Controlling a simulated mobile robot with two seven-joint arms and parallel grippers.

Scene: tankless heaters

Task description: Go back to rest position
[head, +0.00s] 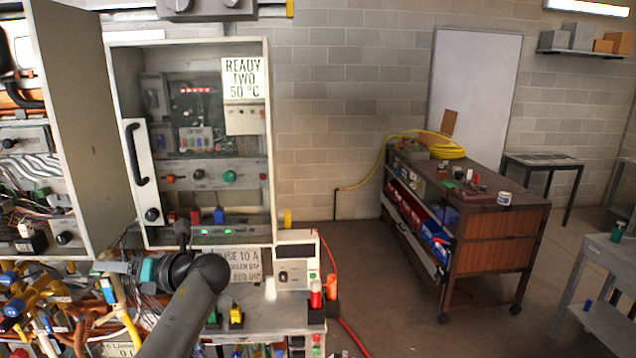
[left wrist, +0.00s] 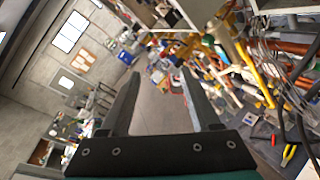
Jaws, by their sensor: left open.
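My left gripper (head: 108,267) shows in the head view at the end of my dark arm, pointing left below the open cabinet. A teal band sits behind its dark fingers. My right gripper is not in view.
The grey cabinet (head: 266,130) stands open, with a black-handled inner panel (head: 139,180). A small white box (head: 297,262) and red and orange cylinders stand right of my arm. A wooden cart (head: 500,235) with a yellow hose (head: 447,152) stands right.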

